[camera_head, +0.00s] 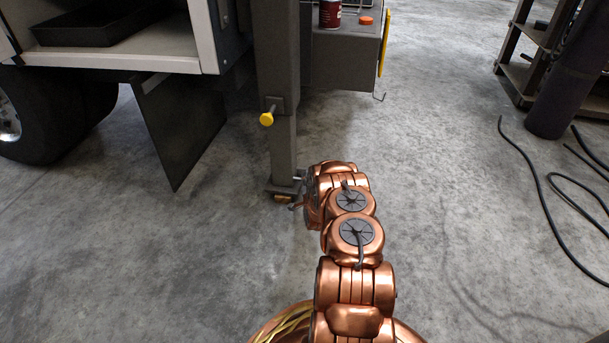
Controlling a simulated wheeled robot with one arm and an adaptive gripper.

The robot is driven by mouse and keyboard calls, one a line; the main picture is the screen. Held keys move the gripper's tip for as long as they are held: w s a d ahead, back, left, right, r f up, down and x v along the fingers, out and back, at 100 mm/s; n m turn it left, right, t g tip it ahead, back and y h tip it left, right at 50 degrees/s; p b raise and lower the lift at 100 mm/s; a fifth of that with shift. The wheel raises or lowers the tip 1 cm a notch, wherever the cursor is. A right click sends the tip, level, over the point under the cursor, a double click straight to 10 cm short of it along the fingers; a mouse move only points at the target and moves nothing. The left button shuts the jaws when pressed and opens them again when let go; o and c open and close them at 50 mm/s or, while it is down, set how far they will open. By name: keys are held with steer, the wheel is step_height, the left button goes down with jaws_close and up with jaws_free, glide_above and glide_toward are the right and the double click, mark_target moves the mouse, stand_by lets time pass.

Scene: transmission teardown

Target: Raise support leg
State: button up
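The support leg (281,140) is a grey square post standing upright on the concrete floor, just left of the middle of the picture. A pin with a yellow knob (267,118) sticks out of its left side at mid height. The leg's foot (284,186) is at floor level, with a small yellowish piece at its front. My copper arm reaches forward, and its far end is low, right beside the foot. My gripper is mostly hidden behind the arm's last links. I cannot tell whether it touches the leg.
A vehicle body with a wheel (40,115) and a dark mud flap (180,125) stands at the left. A grey box (345,58) with a red can (330,13) and an orange cap (366,20) is behind the leg. A black hose (540,185) lies at the right. The middle floor is clear.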

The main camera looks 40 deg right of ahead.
steer(key=shift+b+x, duration=1.25)
steer(key=shift+x, duration=1.6)
steer(key=shift+f, duration=0.1)
jaws_close()
